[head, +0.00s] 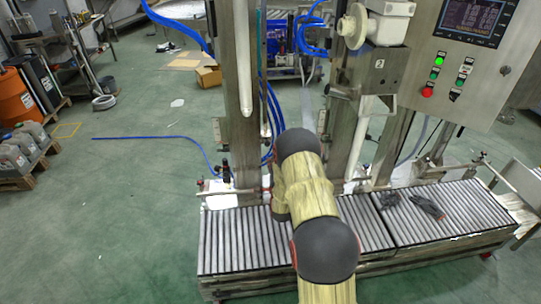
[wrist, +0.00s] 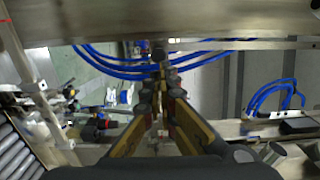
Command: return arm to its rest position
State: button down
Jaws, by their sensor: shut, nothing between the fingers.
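My arm shows in the head view as yellowish links with dark round joints, reaching forward over the roller conveyor (head: 225,245). My gripper is hidden behind the arm there. In the wrist view my gripper (wrist: 160,92) points away from the camera, with its yellow and dark fingers coming together at the tips. It is shut and holds nothing. Blue hoses (wrist: 115,62) and metal framework of the filling machine lie beyond the fingertips. I cannot tell how far the tips are from them.
Upright steel posts (head: 237,70) and a white nozzle (head: 360,135) stand close around the arm. A control panel (head: 470,55) is at the upper right. Dark gloves (head: 425,205) lie on the right rollers. Open green floor (head: 120,225) is at the left.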

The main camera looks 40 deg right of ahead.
jog(key=shift+p+v, duration=0.3)
jog(key=shift+v, duration=1.3)
jog(key=s+a+f+n+g+y, duration=0.2)
jog(key=s+f+n+g+y, duration=0.15)
jog(key=f, duration=0.75)
jog(key=s+a+f+n+g+y, duration=0.2)
jog(key=s+a+f+n+g, duration=0.2)
jog(key=s+a+n+g, duration=0.15)
jog(key=s+a+r+n+y, duration=0.1)
jog(key=s+a+r+n, duration=0.4)
jog(key=s+a+r, duration=0.4)
jog(key=s+a+r+n+y, duration=0.1)
jog(key=s+a+r+n, duration=0.4)
jog(key=r, duration=1.5)
jog(key=s+a+r+n+y, duration=0.1)
jog(key=s+a+r+n, duration=0.4)
jog(key=s+a+r, duration=0.8)
jog(key=a+r, duration=0.2)
jog(key=a, duration=0.2)
jog(key=shift+g+y+p, duration=0.3)
jog(key=shift+g+y, duration=0.05)
jog(key=shift+g, duration=0.05)
